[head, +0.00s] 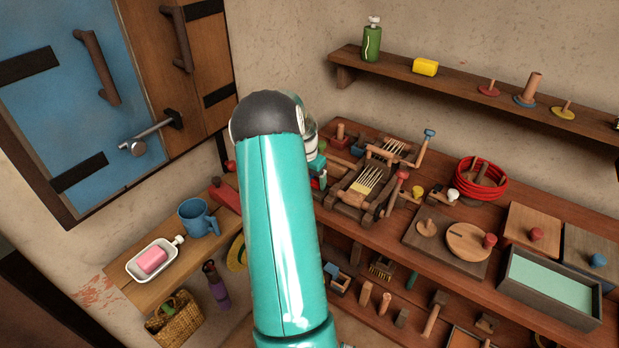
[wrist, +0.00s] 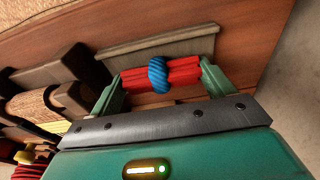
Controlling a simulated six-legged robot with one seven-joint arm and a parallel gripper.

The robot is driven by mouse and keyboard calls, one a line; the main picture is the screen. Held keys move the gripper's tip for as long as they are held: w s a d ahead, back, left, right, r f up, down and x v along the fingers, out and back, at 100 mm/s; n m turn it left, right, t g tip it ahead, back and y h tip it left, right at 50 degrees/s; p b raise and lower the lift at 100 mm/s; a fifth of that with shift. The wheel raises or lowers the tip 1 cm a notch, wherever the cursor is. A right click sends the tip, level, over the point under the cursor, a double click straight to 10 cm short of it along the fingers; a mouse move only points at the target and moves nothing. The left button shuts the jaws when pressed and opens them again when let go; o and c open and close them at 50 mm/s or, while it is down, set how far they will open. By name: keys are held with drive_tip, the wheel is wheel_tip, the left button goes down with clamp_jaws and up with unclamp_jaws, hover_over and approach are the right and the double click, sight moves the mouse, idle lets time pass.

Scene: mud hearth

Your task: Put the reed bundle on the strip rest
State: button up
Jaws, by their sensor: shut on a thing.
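The reed bundle (wrist: 186,73) is a set of red rods with a blue cord wrapped around its middle. In the wrist view it lies crosswise between the two green fingers of my gripper (wrist: 160,77), which is shut on its ends. A long grey-brown wooden piece (wrist: 155,46) with a raised edge, apparently the strip rest, lies right behind the bundle. I cannot tell whether the bundle touches it. In the head view my arm hides most of the gripper and the strip rest.
Wooden frames with pale reeds (head: 366,181) stand beside my arm on the workbench. Red coiled rope (head: 481,179), a round wooden board (head: 469,241) and a green-lined tray (head: 549,285) lie to the right. A wall shelf (head: 460,80) hangs above. A blue mug (head: 198,218) stands at left.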

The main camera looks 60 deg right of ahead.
drive_tip(key=shift+f, duration=0.2)
drive_tip(key=o, duration=0.9)
wheel_tip(320, 180, up, 12)
drive_tip(key=a, duration=0.1)
drive_tip(key=shift+w+a+r, duration=0.15)
drive_tip(key=shift+a, duration=0.25)
